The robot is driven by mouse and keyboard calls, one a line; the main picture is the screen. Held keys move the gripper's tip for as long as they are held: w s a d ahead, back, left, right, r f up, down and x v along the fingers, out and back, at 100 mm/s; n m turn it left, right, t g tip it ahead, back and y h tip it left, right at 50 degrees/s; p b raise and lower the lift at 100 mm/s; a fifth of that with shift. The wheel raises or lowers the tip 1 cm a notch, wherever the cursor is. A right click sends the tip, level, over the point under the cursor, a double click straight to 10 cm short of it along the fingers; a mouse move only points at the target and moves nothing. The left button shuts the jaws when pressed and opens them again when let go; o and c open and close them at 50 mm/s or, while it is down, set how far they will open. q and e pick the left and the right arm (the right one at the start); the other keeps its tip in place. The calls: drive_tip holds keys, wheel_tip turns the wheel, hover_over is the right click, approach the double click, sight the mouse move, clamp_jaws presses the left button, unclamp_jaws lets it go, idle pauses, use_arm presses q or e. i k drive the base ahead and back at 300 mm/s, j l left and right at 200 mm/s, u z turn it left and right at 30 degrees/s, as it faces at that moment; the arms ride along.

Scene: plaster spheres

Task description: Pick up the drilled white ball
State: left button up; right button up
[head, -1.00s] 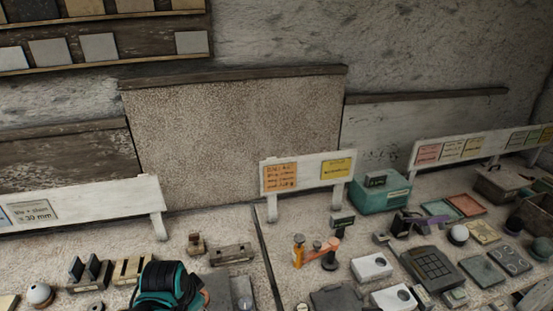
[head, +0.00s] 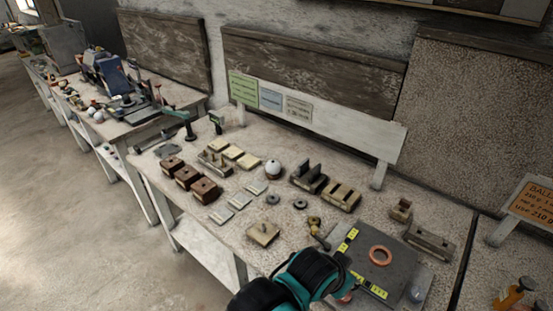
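A white ball (head: 272,169) with a dark spot at its lower side stands at the back middle of the near bench. The spot is too small to tell whether it is a drilled hole. Smaller white balls (head: 98,115) lie on the far bench at the left. My black and teal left gripper (head: 326,277) is at the bottom edge, beside a dark plate and well in front of the ball. Its fingertips are not clear, so I cannot tell whether it is open. My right gripper is not in view.
A dark plate (head: 392,258) with yellow tags and a copper-coloured ring (head: 380,255) lies beside my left gripper. Dark V-blocks (head: 309,178) stand just right of the ball. Brown drilled blocks (head: 188,177) and pale tiles lie left. A white sign board (head: 340,130) stands behind.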

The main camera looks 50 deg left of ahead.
sight(273, 167)
drive_tip(key=k+j+u, duration=0.2)
drive_tip(key=u, duration=0.2)
drive_tip(key=k+j+u, duration=0.1)
drive_tip(key=j+u, duration=0.15)
drive_tip(key=u, duration=0.2)
drive_tip(key=k+j+u, duration=0.1)
drive_tip(key=j+u, duration=0.3)
drive_tip(key=l, duration=0.1)
